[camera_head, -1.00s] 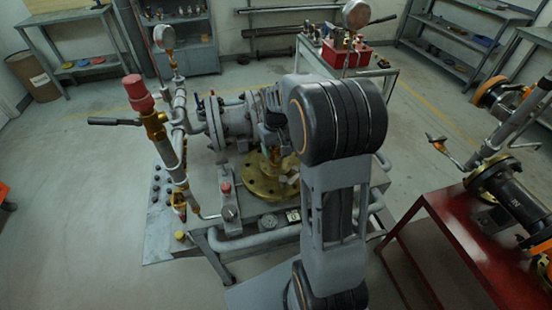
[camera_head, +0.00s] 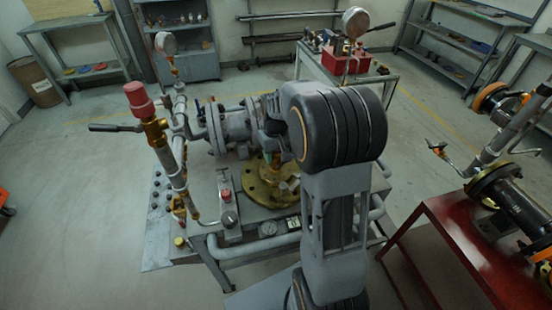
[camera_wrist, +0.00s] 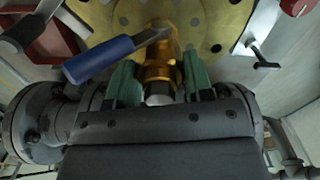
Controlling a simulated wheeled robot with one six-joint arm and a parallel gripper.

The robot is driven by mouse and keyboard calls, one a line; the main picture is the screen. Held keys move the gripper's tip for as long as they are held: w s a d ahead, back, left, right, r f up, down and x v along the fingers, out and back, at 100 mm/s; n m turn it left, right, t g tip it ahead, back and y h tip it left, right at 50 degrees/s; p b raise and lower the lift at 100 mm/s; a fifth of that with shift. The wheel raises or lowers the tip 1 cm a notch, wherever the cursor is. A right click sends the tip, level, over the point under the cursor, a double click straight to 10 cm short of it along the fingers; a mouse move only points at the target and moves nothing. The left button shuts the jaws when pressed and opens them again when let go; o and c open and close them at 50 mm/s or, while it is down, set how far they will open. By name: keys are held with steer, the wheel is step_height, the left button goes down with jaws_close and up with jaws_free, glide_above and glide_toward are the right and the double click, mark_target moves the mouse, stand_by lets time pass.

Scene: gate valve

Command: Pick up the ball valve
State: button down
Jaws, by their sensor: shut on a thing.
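The ball valve (camera_wrist: 160,68) has a brass body and a blue lever handle (camera_wrist: 100,58) pointing to the left in the wrist view. My gripper (camera_wrist: 158,82) has green fingertips, one on each side of the brass body, and is shut on it. A pale end of the valve faces my palm. A round brass flange (camera_wrist: 215,18) with bolt holes lies behind the valve in that view. The flange also shows in the head view (camera_head: 262,190) on the grey bench. My arm hides most of the gripper and valve in the head view.
Grey flanged pipework (camera_head: 232,128) stands close by the gripper. An upright pipe with a red cap (camera_head: 140,97) and a pressure gauge (camera_head: 166,42) are to the left. A red bench (camera_head: 455,250) with pipe parts is at the right. Open floor lies at the left.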

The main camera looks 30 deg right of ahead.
steer(key=shift+r, duration=0.55)
step_height(320, 180, up, 2)
steer(key=shift+w+r, duration=0.15)
steer(key=shift+r, duration=0.05)
steer(key=w+a+r+p, duration=0.2)
steer(key=w+a+r, duration=0.2)
steer(key=r, duration=0.3)
steer(key=w+a+r+p, duration=0.3)
steer(key=w+a+r, duration=0.2)
steer(key=a+r, duration=0.1)
steer(key=shift+w+r, duration=0.15)
steer(key=shift+r, duration=0.4)
steer(key=shift+a, duration=0.1)
